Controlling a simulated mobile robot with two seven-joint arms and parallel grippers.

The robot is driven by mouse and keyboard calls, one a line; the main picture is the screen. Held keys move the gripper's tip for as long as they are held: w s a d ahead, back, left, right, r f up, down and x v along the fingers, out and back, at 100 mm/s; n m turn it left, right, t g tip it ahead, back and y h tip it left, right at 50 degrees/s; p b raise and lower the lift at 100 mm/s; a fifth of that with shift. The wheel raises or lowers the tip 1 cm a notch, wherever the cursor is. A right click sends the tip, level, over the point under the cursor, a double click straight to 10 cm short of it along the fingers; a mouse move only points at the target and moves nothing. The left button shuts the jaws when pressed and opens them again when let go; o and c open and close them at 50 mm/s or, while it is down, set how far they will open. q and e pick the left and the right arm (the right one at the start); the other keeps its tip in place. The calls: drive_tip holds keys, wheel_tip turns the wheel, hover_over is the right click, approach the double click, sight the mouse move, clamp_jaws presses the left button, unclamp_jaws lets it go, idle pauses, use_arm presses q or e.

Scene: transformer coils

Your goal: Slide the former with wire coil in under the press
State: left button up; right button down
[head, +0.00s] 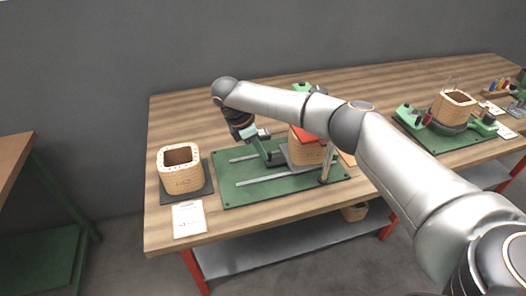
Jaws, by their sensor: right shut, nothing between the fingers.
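A tan former with wire coil (306,153) stands upright on a grey plate on the green press base (230,192), between two metal rails. The red plate of the press (310,134) shows at the top of this former; I cannot tell whether they touch. My right arm reaches across from the right, above the press, and hides part of it. My right gripper (272,158) is shut and empty, low over the base just left of the former; contact cannot be told. My left gripper is not in view.
A second tan former (182,172) stands on a dark mat at the table's left end, with a white paper card (188,219) in front. A third former (455,107) sits in a green fixture at the right. Bare wood lies behind the press.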

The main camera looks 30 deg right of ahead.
sight(293, 165)
drive_tip(key=x, duration=0.7)
drive_tip(key=shift+s+d, duration=0.1)
drive_tip(key=shift+d, duration=0.1)
drive_tip(key=shift+s+d+r+p, duration=0.1)
drive_tip(key=shift+s+d+p, duration=0.1)
drive_tip(key=shift+d, duration=0.4)
drive_tip(key=shift+s+d+p, duration=0.1)
drive_tip(key=shift+d+p, duration=0.1)
drive_tip(key=shift+d, duration=0.45)
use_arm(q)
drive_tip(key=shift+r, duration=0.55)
use_arm(e)
drive_tip(key=shift+s+d, duration=0.1)
drive_tip(key=shift+d, duration=0.35)
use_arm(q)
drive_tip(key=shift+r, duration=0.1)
use_arm(e)
drive_tip(key=shift+s+d+p, duration=0.15)
drive_tip(key=shift+d+p, duration=0.45)
drive_tip(key=shift+s+d, duration=0.15)
drive_tip(key=shift+d, duration=0.55)
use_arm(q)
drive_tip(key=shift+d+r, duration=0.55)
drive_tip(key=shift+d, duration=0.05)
